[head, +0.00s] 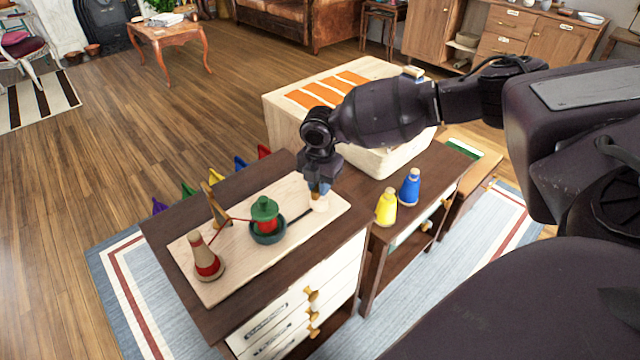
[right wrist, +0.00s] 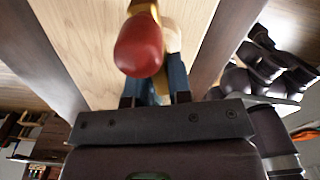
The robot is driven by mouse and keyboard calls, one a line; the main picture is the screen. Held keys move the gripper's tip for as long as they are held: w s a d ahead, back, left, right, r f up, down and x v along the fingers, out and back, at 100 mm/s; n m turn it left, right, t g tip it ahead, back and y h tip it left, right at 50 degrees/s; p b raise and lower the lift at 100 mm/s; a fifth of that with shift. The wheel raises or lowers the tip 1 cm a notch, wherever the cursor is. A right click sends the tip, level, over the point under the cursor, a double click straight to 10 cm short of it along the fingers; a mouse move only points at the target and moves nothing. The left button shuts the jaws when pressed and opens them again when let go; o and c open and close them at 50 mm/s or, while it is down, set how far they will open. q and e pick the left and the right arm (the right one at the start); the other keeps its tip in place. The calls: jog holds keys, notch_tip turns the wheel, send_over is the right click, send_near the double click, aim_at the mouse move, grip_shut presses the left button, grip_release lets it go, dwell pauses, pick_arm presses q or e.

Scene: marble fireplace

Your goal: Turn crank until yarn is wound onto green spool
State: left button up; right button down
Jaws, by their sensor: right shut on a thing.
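The green spool (head: 264,207) stands upright on a pale wooden board (head: 190,283), with red yarn visible around its middle. A wooden cone (head: 196,243) carries red yarn (head: 208,268) low down. A red strand runs from the cone past a wooden post (head: 212,203) to the spool. The crank's dark arm (head: 299,216) reaches from the spool's side toward a pale round end (head: 319,205) at the board's right. My right gripper (head: 320,188) is shut on the crank handle there. In the right wrist view, the handle's red rounded end (right wrist: 138,46) shows beyond the fingers (right wrist: 158,86). My left gripper is out of view.
A yellow bottle-shaped spool (head: 386,207) and a blue one (head: 409,188) stand on a lower dark surface to the right. A wooden box with orange stripes (head: 325,91) stands behind my right arm. Coloured pieces line the cabinet's far left edge.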

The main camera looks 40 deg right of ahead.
jog(key=shift+r+m+p, duration=0.25)
jog(key=shift+m+p, duration=0.65)
jog(key=shift+m, duration=0.3)
jog(key=shift+m+p, duration=0.6)
jog(key=shift+m, duration=0.3)
jog(key=m+p, duration=0.3)
jog(key=m, duration=0.1)
jog(key=shift+a, duration=0.1)
jog(key=m+p, duration=0.2)
jog(key=m, duration=0.2)
jog(key=shift+p, duration=0.3)
jog(key=shift+m+p, duration=0.6)
jog(key=shift+m, duration=0.3)
jog(key=m+p, duration=0.5)
jog(key=m, duration=0.2)
jog(key=shift+s+f, duration=0.1)
jog(key=shift+f, duration=0.05)
jog(key=shift+m+p, duration=0.65)
jog(key=shift+m, duration=0.85)
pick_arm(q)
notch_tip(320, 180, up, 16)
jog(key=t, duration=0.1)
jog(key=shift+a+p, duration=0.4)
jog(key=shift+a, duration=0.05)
pick_arm(e)
jog(key=shift+f+m, duration=0.1)
jog(key=shift+m, duration=0.2)
